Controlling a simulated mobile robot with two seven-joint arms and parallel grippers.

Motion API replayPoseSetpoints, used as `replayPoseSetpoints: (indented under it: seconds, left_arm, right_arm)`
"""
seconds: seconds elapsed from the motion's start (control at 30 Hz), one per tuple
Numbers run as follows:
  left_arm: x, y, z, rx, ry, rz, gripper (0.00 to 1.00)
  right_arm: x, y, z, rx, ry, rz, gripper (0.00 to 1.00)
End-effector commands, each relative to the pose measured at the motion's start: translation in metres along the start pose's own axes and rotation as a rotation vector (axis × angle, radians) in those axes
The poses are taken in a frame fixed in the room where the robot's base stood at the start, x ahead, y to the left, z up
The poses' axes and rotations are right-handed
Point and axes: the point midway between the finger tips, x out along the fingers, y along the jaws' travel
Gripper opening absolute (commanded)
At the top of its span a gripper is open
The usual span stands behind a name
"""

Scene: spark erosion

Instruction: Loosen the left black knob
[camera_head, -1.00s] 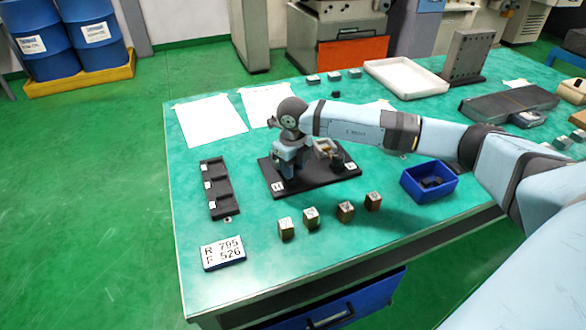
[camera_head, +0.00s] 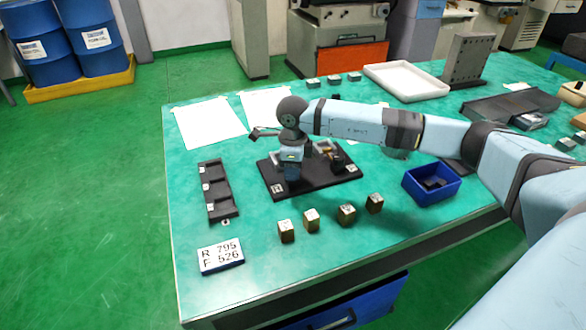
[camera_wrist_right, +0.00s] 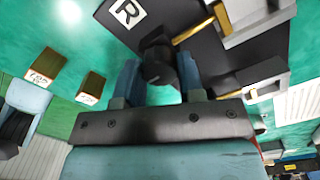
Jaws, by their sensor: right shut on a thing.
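My right gripper (camera_head: 291,176) points down over the left side of the black base plate (camera_head: 318,181) in the head view. In the right wrist view its two blue fingers (camera_wrist_right: 159,82) are closed around a black knob (camera_wrist_right: 157,58), one on each side. The head view hides this knob behind the gripper. Another dark knob (camera_head: 338,159) shows further right on the plate, beside a small metal part (camera_head: 324,147). In the wrist view, a white label with an R (camera_wrist_right: 128,13) is on the plate near the held knob. My left gripper is not in view.
Several brass-coloured blocks (camera_head: 347,215) stand in front of the plate. A blue bin (camera_head: 431,183) stands right. The table's front left is mostly clear.

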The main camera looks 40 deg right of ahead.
Motion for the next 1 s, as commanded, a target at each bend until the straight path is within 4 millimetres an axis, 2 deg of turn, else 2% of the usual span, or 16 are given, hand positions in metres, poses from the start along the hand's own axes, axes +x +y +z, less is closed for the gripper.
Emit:
replayPoseSetpoints:
  seconds: [0.5, 0.53, 0.6, 0.63, 0.87, 1.0]
  left_arm:
    - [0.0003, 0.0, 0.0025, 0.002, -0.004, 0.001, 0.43]
    - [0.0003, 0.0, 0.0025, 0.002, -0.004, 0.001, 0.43]
    - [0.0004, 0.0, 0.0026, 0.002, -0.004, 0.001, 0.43]
    - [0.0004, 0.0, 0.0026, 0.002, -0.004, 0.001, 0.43]
    - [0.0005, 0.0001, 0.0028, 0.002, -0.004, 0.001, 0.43]
    - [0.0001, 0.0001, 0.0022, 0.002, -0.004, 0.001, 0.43]
  right_arm:
    - [-0.0017, -0.001, 0.0003, -0.02, -0.002, -0.003, 0.12]
    - [-0.0017, -0.001, 0.0003, -0.019, -0.002, -0.003, 0.4]
    - [-0.0016, -0.0009, 0.0003, -0.019, -0.002, -0.002, 0.56]
    - [-0.0014, -0.0009, 0.0003, -0.019, -0.002, -0.002, 0.61]
    - [-0.0007, -0.0004, 0.0001, -0.019, -0.001, -0.001, 0.61]
    - [-0.0067, -0.0006, 0.0003, -0.019, -0.002, -0.002, 0.61]
